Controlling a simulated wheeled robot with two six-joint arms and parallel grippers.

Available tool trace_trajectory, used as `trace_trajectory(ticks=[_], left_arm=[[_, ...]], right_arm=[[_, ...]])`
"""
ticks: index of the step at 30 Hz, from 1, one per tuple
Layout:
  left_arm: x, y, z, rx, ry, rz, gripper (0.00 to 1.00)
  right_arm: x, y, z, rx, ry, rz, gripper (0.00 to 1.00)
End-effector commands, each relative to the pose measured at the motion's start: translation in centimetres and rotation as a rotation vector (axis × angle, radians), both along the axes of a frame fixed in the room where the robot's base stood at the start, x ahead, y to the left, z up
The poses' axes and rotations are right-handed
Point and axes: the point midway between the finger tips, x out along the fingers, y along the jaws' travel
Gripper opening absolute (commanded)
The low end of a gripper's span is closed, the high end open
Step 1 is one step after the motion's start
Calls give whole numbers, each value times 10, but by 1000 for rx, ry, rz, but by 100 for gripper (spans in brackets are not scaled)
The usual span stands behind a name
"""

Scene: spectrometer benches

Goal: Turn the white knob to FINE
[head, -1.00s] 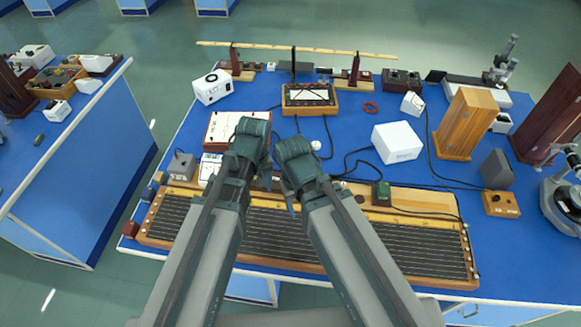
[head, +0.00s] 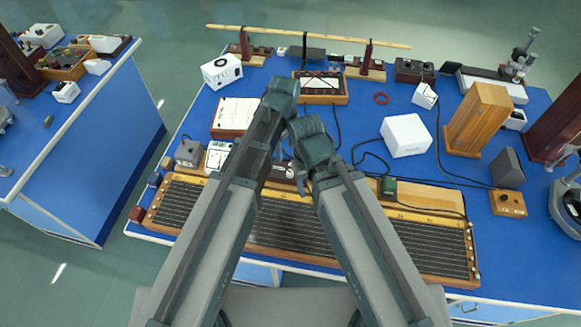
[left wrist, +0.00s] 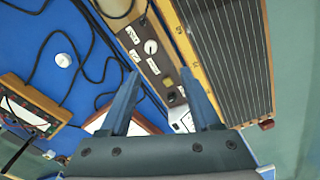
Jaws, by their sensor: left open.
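The white knob (left wrist: 150,46) is a small round cap on a brown panel (left wrist: 164,60) with white labels, in the left wrist view. The lettering is too small to read. My left gripper (left wrist: 160,74) is open and empty, its two fingers on either side of the panel's lower part in that view, apart from the knob. In the head view my left gripper (head: 281,155) is mostly hidden by my arms, which also cover much of the panel. My right gripper's wrist shows in the head view, but its jaws cannot be made out.
A long ruled wooden board (head: 430,245) lies along the table's front edge, beside the panel. A white box (head: 405,136), a meter in a wooden case (head: 322,88) and a grey block (head: 188,152) stand around. Black cables cross the blue table.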

Motion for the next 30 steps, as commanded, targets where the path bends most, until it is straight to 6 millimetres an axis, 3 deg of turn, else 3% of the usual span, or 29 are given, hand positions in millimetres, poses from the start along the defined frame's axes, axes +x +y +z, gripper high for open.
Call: trace_trajectory(ticks=[6,16,23,30], left_arm=[[13,-12,4,-5,1,132,64],[12,-12,-4,-6,1,142,64],[12,-12,-26,-6,1,141,64],[12,-12,-60,-6,1,140,64]], right_arm=[[0,0,4,0,0,0,58],[0,0,-4,0,0,0,58],[0,0,-26,0,0,2,58],[0,0,-60,-1,0,1,58]])
